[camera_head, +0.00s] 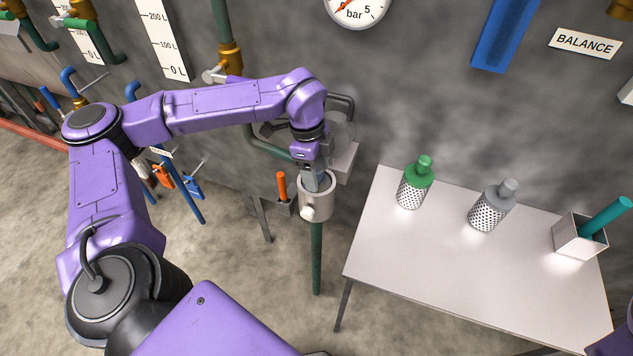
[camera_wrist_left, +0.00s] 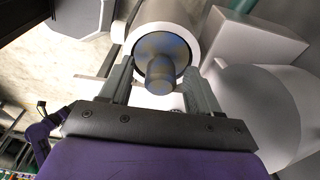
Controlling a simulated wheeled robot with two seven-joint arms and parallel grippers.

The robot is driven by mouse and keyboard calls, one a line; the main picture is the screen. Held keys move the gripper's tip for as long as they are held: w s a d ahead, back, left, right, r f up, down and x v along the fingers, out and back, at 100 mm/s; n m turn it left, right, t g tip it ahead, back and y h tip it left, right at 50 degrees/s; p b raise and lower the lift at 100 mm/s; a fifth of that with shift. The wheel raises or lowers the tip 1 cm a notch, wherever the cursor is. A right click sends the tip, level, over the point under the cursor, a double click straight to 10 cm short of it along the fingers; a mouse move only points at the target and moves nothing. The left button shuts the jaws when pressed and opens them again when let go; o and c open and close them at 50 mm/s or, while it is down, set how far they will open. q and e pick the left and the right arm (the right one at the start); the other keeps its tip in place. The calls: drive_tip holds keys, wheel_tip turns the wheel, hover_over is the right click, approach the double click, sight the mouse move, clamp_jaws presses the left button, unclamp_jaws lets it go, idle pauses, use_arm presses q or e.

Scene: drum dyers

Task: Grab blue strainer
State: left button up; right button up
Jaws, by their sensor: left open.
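In the left wrist view, a strainer (camera_wrist_left: 160,72) with a mottled blue-grey round cap and knob sits in the mouth of a white cylindrical housing (camera_wrist_left: 168,14). Its body is hidden inside. My left gripper (camera_wrist_left: 157,86) is open, with one finger on each side of the knob; I cannot tell whether they touch it. In the head view, my left gripper (camera_head: 314,178) points down into the top of the white housing (camera_head: 317,205) on a green pipe, and the arm hides the strainer. My right gripper is not in view.
A white table (camera_head: 420,255) at the right holds a green strainer (camera_head: 415,183), a grey strainer (camera_head: 491,207) and an open box (camera_head: 578,238) with a teal handle. An orange-handled tool (camera_head: 282,185) stands left of the housing. The wall with pipes is close behind.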

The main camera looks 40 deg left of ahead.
use_arm(q)
clamp_jaws()
drive_tip(key=shift+r, duration=0.1)
